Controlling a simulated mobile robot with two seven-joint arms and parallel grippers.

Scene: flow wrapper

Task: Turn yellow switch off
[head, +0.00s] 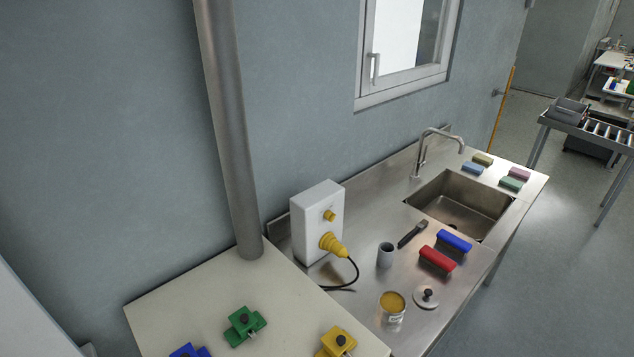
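The yellow switch (329,215) is a small knob on the front of a white box (318,222), which stands on the steel counter against the wall. Its exact setting is too small to tell. Below the knob a large yellow plug (333,244) sits in the box, with a black cable (353,272) running down onto the counter. Neither of my grippers shows in the head view.
A steel pipe (231,130) rises left of the box. A pale table (200,300) with blue, green and yellow blocks is in front.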

